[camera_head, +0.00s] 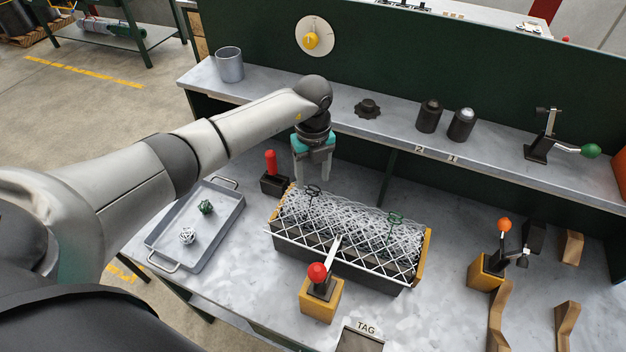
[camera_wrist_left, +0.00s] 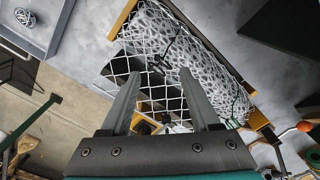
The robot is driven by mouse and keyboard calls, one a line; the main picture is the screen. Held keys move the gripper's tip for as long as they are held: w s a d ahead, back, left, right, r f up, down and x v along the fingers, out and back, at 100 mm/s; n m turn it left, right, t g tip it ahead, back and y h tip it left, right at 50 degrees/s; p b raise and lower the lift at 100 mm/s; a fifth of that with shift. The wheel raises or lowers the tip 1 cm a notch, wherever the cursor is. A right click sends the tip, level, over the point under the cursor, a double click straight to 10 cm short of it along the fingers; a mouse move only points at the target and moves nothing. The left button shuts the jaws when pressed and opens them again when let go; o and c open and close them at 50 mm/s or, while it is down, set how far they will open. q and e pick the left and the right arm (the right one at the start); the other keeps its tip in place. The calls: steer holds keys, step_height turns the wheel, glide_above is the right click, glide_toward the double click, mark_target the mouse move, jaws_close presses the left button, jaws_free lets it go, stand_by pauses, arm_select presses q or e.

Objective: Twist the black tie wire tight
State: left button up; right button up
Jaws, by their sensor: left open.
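A roll of woven chainlink mesh (camera_head: 345,225) lies in a dark trough with yellow ends on the bench. The black tie wire (camera_head: 312,190) stands up as a loop near the mesh's left end. It also shows as a thin dark loop beyond the fingertips in the left wrist view (camera_wrist_left: 170,46). My left gripper (camera_head: 312,178) is open and empty, pointing down just above and behind the black tie wire. The wire does not appear between the fingers. The fingers (camera_wrist_left: 158,82) also show apart in the left wrist view. My right gripper is not in view.
A green tie wire (camera_head: 395,220) stands toward the mesh's right end. A red-knobbed clamp (camera_head: 319,285) is in front and a red-handled one (camera_head: 271,170) behind left. A grey tray (camera_head: 165,228) holds two wire balls. The shelf (camera_head: 375,132) runs behind.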

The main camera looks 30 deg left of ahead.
mark_target(313, 186)
arm_select(q)
steer(key=n+p, duration=0.2)
steer(key=n, duration=0.2)
steer(key=shift+r, duration=0.1)
steer(key=n+p, duration=0.2)
steer(key=n, duration=0.2)
steer(key=shift+n, duration=0.3)
step_height(313, 186, down, 4)
steer(key=b, duration=0.3)
jaws_close()
steer(key=m+b, duration=0.1)
steer(key=m, duration=0.2)
steer(key=m+b, duration=0.1)
steer(key=m, duration=0.4)
steer(key=shift+f, duration=0.2)
steer(key=m+b, duration=0.1)
steer(key=m, duration=0.2)
steer(key=shift+r+m, duration=0.1)
steer(key=shift+m, duration=0.2)
